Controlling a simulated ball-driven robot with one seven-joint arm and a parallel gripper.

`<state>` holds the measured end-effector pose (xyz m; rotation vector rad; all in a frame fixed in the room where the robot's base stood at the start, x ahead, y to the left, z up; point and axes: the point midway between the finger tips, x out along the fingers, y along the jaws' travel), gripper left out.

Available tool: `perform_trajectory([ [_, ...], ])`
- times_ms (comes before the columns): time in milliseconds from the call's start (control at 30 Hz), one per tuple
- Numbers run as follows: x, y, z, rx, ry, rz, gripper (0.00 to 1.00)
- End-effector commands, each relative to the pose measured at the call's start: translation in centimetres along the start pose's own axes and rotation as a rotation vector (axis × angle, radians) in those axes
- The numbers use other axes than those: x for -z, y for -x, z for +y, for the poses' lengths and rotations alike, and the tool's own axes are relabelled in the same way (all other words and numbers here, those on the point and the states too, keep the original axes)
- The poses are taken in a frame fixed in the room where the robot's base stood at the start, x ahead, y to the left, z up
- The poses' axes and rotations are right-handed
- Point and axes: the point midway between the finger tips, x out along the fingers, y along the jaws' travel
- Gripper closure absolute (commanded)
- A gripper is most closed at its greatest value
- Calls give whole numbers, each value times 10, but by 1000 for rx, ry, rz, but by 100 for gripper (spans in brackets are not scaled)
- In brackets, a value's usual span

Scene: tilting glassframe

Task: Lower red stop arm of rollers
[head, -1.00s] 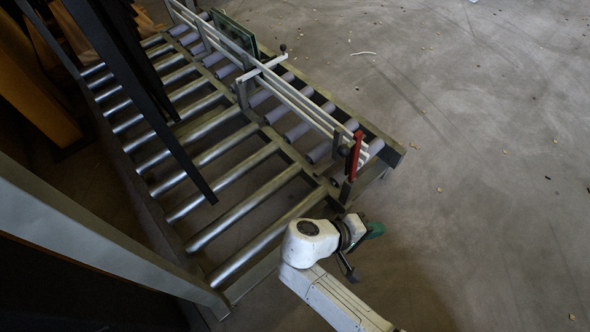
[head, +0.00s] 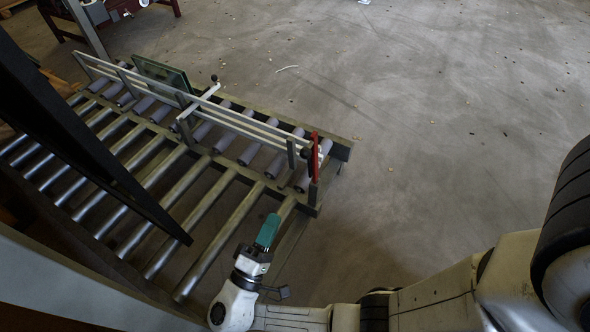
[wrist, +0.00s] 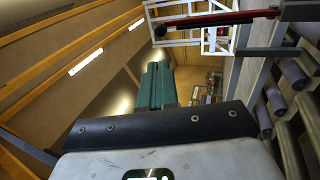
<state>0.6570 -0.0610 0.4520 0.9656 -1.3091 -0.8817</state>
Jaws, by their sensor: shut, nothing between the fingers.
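The red stop arm (head: 315,157) stands upright at the right end of the roller conveyor (head: 335,152), beside the white rails. In the wrist view, a red bar (wrist: 222,18) that looks like the same arm crosses the top of the picture. My gripper (head: 268,231) has teal fingers pointing up and away over the near right corner of the rollers. It is apart from the red arm, below and left of it in the head view. The fingers also show in the wrist view (wrist: 155,84), closed together and holding nothing.
White guard rails (head: 215,110) run along the purple rollers, with a glass pane (head: 162,74) behind them. A dark beam (head: 90,150) slants across the left. Bare floor (head: 430,130) with small scraps lies open to the right.

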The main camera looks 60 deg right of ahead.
Motion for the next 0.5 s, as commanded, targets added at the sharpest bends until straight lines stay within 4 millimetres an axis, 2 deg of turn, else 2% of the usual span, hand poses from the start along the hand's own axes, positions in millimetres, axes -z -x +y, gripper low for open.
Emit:
perform_trajectory([
  [167,-1,-12,0,3,1,-5,100],
  [500,-2,-75,0,2,1,-9,100],
])
